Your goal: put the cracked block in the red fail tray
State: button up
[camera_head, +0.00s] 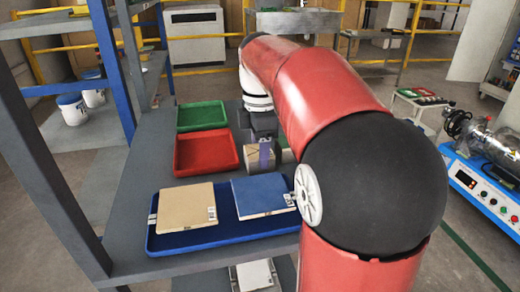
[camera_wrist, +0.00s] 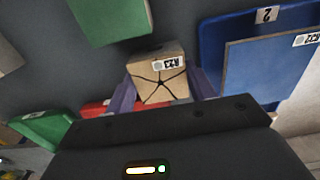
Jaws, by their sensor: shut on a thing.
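The cracked block (camera_wrist: 154,91) is tan, with dark cracks spreading from one point and a white label reading R23. My gripper (camera_wrist: 163,88) is shut on it, with purple fingers on two sides. In the head view the block (camera_head: 251,158) shows behind a purple finger of my gripper (camera_head: 264,154), to the right of the red tray. The red fail tray (camera_head: 206,171) looks empty and lies on the grey table. In the wrist view a strip of the red tray (camera_wrist: 94,108) shows beyond the block. The gap between block and table cannot be judged.
A green tray (camera_head: 202,126) lies behind the red one. A blue tray (camera_head: 170,241) in front holds a tan tile (camera_head: 186,205) and a blue tile (camera_head: 262,195). A green piece (camera_wrist: 112,18) shows at the wrist view's top. A blue post (camera_head: 112,60) stands left.

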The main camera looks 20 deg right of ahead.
jog(key=o, duration=0.9)
jog(key=shift+o, duration=0.2)
